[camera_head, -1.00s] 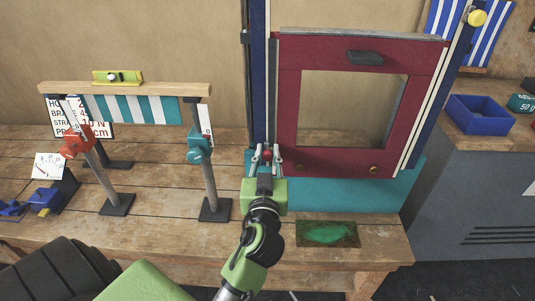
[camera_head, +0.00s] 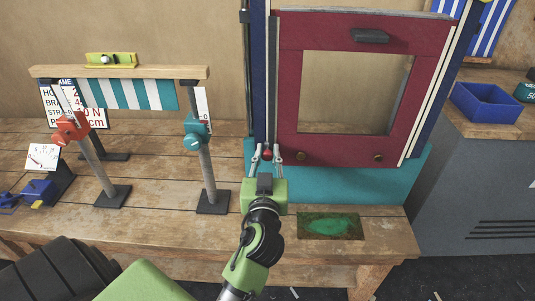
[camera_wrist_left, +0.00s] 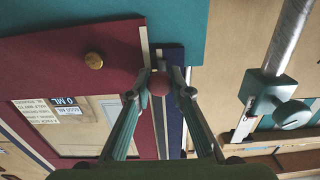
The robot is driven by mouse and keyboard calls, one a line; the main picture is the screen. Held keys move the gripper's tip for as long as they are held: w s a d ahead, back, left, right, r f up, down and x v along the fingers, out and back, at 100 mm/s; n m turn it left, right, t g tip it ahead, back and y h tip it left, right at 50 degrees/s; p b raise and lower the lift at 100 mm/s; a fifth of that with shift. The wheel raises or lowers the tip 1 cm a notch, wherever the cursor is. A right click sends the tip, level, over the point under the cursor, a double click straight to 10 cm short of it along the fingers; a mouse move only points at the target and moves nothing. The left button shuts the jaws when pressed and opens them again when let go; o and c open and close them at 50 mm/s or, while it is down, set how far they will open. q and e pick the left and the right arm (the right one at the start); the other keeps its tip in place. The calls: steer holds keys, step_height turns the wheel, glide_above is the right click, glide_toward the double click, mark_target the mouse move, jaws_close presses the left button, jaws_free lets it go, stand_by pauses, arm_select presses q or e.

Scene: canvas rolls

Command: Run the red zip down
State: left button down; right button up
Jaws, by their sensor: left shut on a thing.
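The red zip pull (camera_head: 268,153) is a small red ball low on the left edge of the maroon panel (camera_head: 340,147), by the pale and dark vertical strips. It also shows in the left wrist view (camera_wrist_left: 160,84). My left gripper (camera_head: 267,155) is shut on the ball, with a finger on each side of it; in the left wrist view the fingertips (camera_wrist_left: 159,88) flank it. The ball is about level with the brass knob (camera_head: 301,156) on the panel. The fingers hide part of the zip line around it. My right gripper is not in view.
A teal base (camera_head: 340,185) lies under the panel on the wooden bench. A green-stained mat (camera_head: 330,226) is in front. At left, two clamp posts (camera_head: 208,170) carry a wooden bar (camera_head: 120,72). A blue bin (camera_head: 488,102) stands on the right cabinet.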

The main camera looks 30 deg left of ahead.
mark_target(268, 112)
arm_select(q)
steer(key=c, duration=1.8)
jaws_free()
steer(key=shift+r, duration=0.1)
step_height(268, 112, up, 10)
steer(key=shift+f, duration=0.1)
